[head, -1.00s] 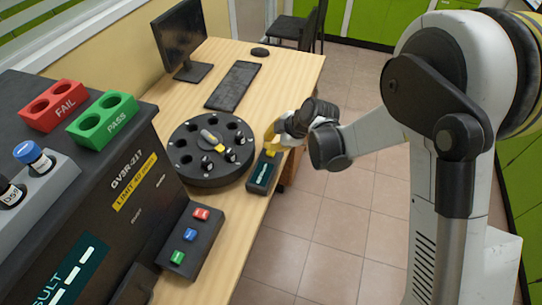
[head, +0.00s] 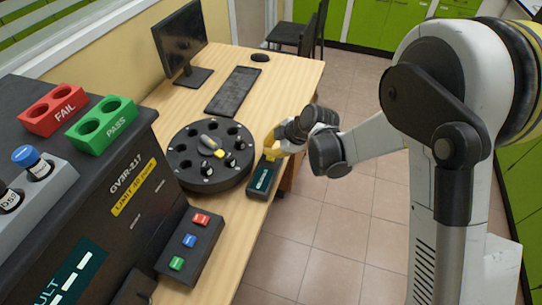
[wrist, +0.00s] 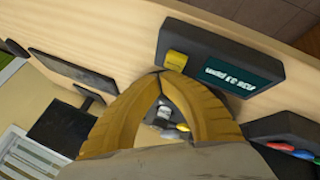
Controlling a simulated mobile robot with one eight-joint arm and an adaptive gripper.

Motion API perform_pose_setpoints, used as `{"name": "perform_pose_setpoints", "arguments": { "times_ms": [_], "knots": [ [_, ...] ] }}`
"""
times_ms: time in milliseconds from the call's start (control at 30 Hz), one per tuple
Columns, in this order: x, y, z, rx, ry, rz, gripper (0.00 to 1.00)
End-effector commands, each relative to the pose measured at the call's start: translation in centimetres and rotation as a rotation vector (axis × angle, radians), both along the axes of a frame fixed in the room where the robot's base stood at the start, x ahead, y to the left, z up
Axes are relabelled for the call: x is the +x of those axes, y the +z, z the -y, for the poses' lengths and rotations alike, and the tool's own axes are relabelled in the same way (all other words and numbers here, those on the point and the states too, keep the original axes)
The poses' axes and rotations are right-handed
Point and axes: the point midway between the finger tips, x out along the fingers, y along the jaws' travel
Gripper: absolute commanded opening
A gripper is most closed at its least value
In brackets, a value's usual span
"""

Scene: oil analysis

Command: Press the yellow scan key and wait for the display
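The scanner (head: 261,187) is a small dark box near the right edge of the wooden desk. Its yellow scan key (wrist: 177,60) and teal display (wrist: 233,78) show in the wrist view. The display carries pale text, upside down and too small to read surely. In the head view my gripper (head: 270,151) is at the scanner's far end and hides the key. In the wrist view my gripper (wrist: 168,74) has its yellow fingertips together, with nothing seen between them. The tips are right beside the key; I cannot tell whether they touch it.
A black carousel (head: 185,181) with vials stands just left of the scanner. A dark analyzer (head: 125,215) carries red FAIL (head: 54,110) and green PASS (head: 103,123) racks. A box with three coloured buttons (head: 190,241) is in front. Open floor lies to the right.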

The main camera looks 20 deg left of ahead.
Motion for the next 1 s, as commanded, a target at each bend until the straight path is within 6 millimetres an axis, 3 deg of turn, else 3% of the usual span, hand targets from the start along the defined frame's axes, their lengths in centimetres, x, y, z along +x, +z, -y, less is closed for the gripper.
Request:
{"name": "perform_pose_setpoints", "arguments": {
  "times_ms": [1000],
  "knots": [
    [0.0, -0.84, 0.0, 0.0, 0.0, 0.0, 0.0]
  ]
}}
